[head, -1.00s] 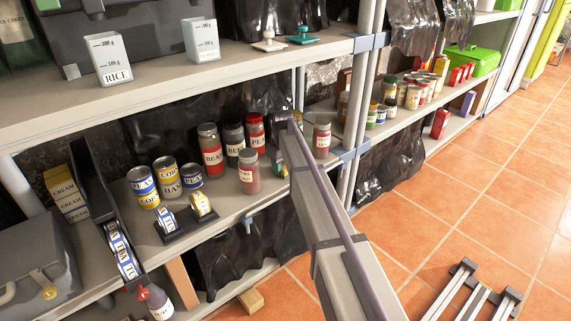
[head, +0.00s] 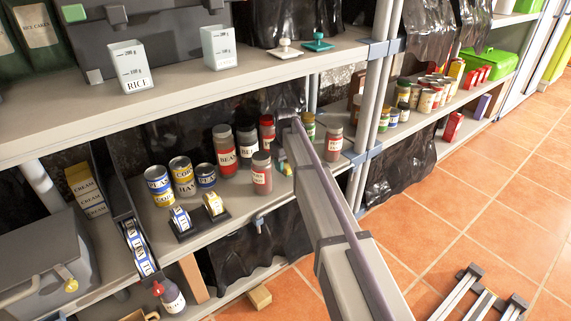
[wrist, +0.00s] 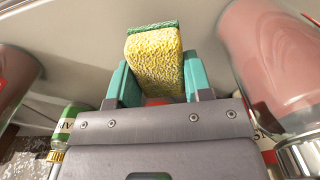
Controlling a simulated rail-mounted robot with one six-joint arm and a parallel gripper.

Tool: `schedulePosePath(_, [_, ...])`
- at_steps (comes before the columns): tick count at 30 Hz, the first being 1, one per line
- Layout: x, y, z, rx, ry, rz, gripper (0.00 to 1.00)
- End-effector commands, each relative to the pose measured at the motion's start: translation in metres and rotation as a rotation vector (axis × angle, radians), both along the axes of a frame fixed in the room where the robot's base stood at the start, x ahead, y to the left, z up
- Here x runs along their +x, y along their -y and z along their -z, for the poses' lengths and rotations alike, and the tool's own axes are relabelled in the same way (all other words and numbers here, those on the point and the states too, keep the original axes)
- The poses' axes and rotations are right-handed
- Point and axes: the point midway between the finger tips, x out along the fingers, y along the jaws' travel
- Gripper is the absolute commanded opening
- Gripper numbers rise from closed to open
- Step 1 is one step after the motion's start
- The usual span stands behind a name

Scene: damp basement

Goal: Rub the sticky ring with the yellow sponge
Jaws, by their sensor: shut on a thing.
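The yellow sponge (wrist: 155,62) has a green scouring layer on its far edge. In the wrist view it stands between the two teal fingers of my gripper (wrist: 157,88), which are shut on it. Large glass jars with pinkish-red contents (wrist: 282,70) flank it left and right, close to the fingers. In the head view my arm reaches to the middle shelf (head: 238,212), among the jars; the arm hides most of the gripper there. I cannot make out the sticky ring in either view.
A red-filled jar (head: 261,174) stands just left of my arm, and another jar (head: 333,142) just right. Bean jars (head: 225,150) and cans (head: 183,176) fill the shelf's left. The upper shelf (head: 170,108) overhangs, and a rack post (head: 376,110) stands to the right.

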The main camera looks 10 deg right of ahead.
Motion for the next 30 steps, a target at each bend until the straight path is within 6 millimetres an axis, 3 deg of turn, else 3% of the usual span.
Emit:
schedulePosePath(1, [0.0, 0.0, -0.014, 0.0, 0.0, 0.0, 0.27])
schedulePosePath(5, [0.0, 0.0, -0.028, 0.0, 0.0, 0.0, 0.27])
schedulePosePath(14, [0.0, 0.0, -0.026, 0.0, 0.0, 0.0, 0.27])
schedulePosePath(23, [0.0, 0.0, -0.057, 0.0, 0.0, 0.0, 0.27])
schedulePosePath(30, [0.0, 0.0, -0.055, 0.0, 0.0, 0.0, 0.27])
